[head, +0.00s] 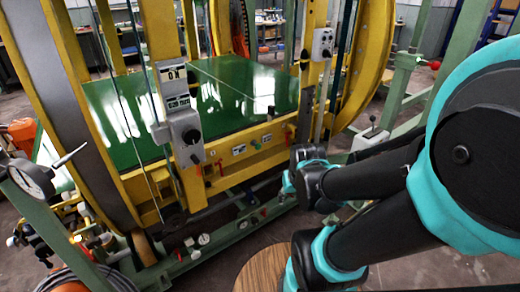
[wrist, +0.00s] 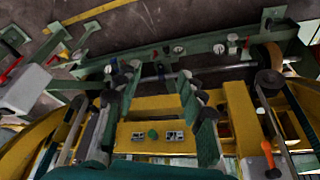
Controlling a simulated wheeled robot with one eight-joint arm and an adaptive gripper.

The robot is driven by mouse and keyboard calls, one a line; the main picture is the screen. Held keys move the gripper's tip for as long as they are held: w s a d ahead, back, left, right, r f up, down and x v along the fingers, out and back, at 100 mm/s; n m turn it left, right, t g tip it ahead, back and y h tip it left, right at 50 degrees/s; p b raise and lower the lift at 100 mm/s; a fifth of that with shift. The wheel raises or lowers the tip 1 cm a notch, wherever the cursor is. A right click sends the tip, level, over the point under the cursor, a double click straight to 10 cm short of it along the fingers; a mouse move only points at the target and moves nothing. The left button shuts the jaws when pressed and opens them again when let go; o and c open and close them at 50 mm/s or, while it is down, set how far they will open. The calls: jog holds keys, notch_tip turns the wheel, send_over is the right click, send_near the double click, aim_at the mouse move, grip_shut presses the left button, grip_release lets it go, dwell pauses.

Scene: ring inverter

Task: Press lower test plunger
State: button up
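My gripper (wrist: 157,88) is open and empty in the wrist view, its two grey-green fingers spread left and right. In the head view, the end of my arm (head: 305,172) is in front of the yellow machine's lower right part. A green button (wrist: 153,134) sits on a yellow beam (wrist: 125,135), between the fingers in the picture and beside two small switch plates (wrist: 173,136). Red-tipped fittings and gauges (wrist: 219,49) line a green lower rail (wrist: 120,62). I cannot tell for sure which of these is the lower test plunger. No contact with the gripper is visible.
The machine's green bed (head: 225,95) lies between yellow posts (head: 165,60). A grey box with a black knob (head: 187,135) hangs on the near post. A dial gauge (head: 30,180) is at far left. A wooden round top (head: 265,270) is at the bottom.

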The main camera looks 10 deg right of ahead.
jog(key=shift+w, duration=0.2)
jog(key=c, duration=0.5)
jog(key=w+m, duration=0.2)
jog(key=w+r+m, duration=0.1)
jog(key=w+m, duration=0.1)
jog(key=w+a+m+y, duration=0.1)
jog(key=w+m, duration=0.1)
jog(key=shift+w+r+m+t, duration=0.25)
jog(key=shift+w+m+t, duration=0.05)
grip_shut()
jog(key=w+d+f+m+t+y, duration=0.1)
jog(key=w+m, duration=1.1)
jog(key=w+d+f+m+t+y, duration=0.1)
jog(key=w+d+m+t+y, duration=0.1)
jog(key=w+m, duration=0.9)
jog(key=shift+w+d+m, duration=0.2)
jog(key=shift+w+m, duration=0.2)
